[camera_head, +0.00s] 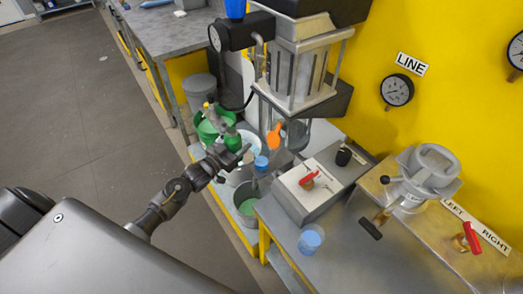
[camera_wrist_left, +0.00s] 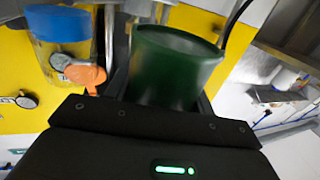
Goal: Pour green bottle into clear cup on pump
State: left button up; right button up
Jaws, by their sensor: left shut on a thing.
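My left gripper (camera_head: 240,155) is shut on a dark green bottle (camera_head: 232,142), above the buckets. In the left wrist view the green bottle (camera_wrist_left: 172,68) fills the space between the fingers; its contents cannot be made out. A clear container with a blue upper part (camera_wrist_left: 60,38) is beside the bottle there, apart from it. A small blue-topped container (camera_head: 261,162) is just right of the gripper in the head view, below an orange handle (camera_head: 274,136). A clear cup with blue in it (camera_head: 311,239) stands on the grey bench. My right gripper is not in view.
The large metal machine (camera_head: 300,62) hangs over the work area, close to the bottle. Green and grey buckets (camera_head: 246,198) are below. A grey box with a red handle (camera_head: 308,182) and a metal valve body (camera_head: 428,172) are on the right. The left floor is open.

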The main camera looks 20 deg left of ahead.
pick_arm(q)
jog(key=shift+d+r, duration=0.15)
jog(key=shift+m, duration=0.3)
jog(key=shift+r+m+g+p, duration=0.15)
jog(key=shift+m+g+p, duration=0.2)
jog(key=shift+m, duration=0.25)
jog(key=shift+d+m+g+y, duration=0.25)
jog(key=shift+m+y, duration=0.05)
jog(key=shift+m, duration=0.5)
jog(key=shift+d+m+p, duration=0.3)
jog(key=shift+m, duration=0.5)
jog(key=shift+d+r+m+g+y+p, duration=0.25)
jog(key=shift+r+m+g+y+p, duration=0.15)
jog(key=shift+r+m+y+p, duration=0.3)
jog(key=shift+f+b, duration=0.15)
jog(key=shift+b, duration=0.15)
jog(key=shift+a+m, duration=0.15)
jog(key=shift+m, duration=0.35)
